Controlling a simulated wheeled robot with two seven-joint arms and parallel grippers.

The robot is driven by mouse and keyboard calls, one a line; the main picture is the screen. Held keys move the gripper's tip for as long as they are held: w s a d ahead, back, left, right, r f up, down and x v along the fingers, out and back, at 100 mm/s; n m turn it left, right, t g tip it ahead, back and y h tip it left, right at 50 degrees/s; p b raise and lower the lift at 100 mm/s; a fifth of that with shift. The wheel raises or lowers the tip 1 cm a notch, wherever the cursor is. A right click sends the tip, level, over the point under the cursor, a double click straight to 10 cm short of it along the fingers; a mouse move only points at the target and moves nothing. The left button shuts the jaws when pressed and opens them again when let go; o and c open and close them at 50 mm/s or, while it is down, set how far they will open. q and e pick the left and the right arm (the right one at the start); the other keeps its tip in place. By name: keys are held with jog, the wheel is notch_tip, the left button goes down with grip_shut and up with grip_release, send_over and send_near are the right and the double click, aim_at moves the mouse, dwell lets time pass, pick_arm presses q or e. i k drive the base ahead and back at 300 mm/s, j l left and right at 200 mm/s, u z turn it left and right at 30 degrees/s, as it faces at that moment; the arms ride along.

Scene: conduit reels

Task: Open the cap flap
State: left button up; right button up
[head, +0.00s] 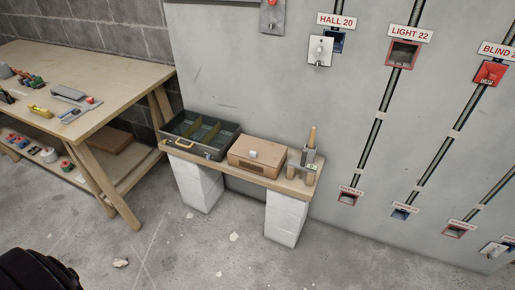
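A closed brown box (257,156) with a small white piece on its top sits in the middle of a low plank bench by the wall. It looks like a lidded carton, but I cannot tell whether it bears the cap flap. An open dark tray (232,148) with dividers and a yellow handle stands to its left. A small holder with upright wooden handles (312,140) stands to its right. Neither of my grippers shows; only a dark part, probably mine, is at the lower left corner.
The plank (288,184) rests on white blocks. A wooden workbench (130,78) with tools stands at the left. The grey wall panel carries labelled boxes, including HALL 20 (320,51), LIGHT 22 (403,54) and a red box (490,73). The concrete floor (185,255) in front is mostly clear.

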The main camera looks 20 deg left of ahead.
aim_at(265, 152)
jog(key=i+j, duration=0.1)
jog(key=j, duration=0.2)
jog(key=i+j, duration=0.1)
jog(key=j, duration=0.25)
jog(key=i+j, duration=0.1)
jog(key=j, duration=0.2)
jog(key=i+j, duration=0.1)
jog(key=j, duration=0.25)
